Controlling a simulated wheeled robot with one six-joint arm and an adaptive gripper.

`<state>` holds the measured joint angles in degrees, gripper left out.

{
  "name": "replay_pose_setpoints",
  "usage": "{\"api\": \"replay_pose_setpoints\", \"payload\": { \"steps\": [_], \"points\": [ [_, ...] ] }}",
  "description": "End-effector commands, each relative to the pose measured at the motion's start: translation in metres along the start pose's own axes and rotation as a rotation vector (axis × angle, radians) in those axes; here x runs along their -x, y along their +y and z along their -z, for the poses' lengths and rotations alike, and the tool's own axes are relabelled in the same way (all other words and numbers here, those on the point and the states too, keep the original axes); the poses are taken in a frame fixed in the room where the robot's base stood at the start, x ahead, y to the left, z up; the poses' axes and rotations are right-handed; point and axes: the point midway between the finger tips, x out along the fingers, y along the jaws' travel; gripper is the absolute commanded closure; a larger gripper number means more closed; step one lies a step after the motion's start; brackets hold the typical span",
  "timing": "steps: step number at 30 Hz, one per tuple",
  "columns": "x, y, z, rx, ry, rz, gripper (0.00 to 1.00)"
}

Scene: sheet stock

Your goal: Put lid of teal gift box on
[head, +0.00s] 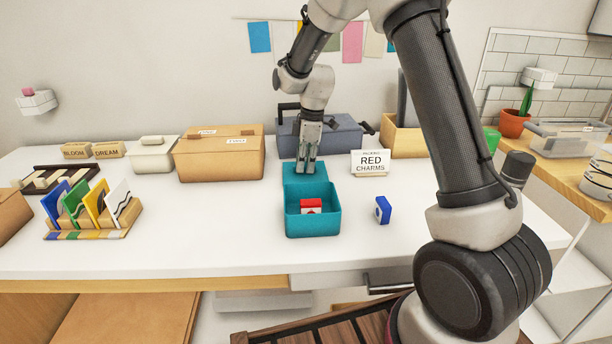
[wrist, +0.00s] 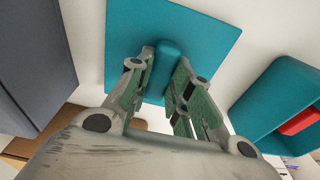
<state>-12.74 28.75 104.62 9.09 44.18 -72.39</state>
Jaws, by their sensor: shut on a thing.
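The teal gift box (head: 313,227) stands open on the white table, with a red and white charm (head: 311,206) inside. The box (wrist: 262,105) also shows at the right of the wrist view, with the red charm (wrist: 300,122) in it. The teal lid (head: 303,179) is just behind the box in the head view. In the wrist view the lid (wrist: 200,35) is a flat square with a raised handle. My gripper (head: 307,165) is shut on that handle (wrist: 160,72), one finger on each side. I cannot tell whether the lid touches the table.
A blue block (head: 382,210) is right of the box. A sign reading "RED CHARMS" (head: 370,163) stands behind it. A grey-blue case (head: 345,138) and a cardboard box (head: 218,158) are behind and left. A card rack (head: 90,220) is at left; table between is clear.

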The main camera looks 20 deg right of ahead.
Motion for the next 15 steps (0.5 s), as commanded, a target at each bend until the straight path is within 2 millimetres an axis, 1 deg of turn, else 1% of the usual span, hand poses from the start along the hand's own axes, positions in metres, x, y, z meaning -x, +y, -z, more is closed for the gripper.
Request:
{"api": "replay_pose_setpoints", "payload": {
  "steps": [15],
  "points": [
    [0.033, 0.0, 0.004, 0.0, 0.001, -0.002, 1.0]
  ]
}}
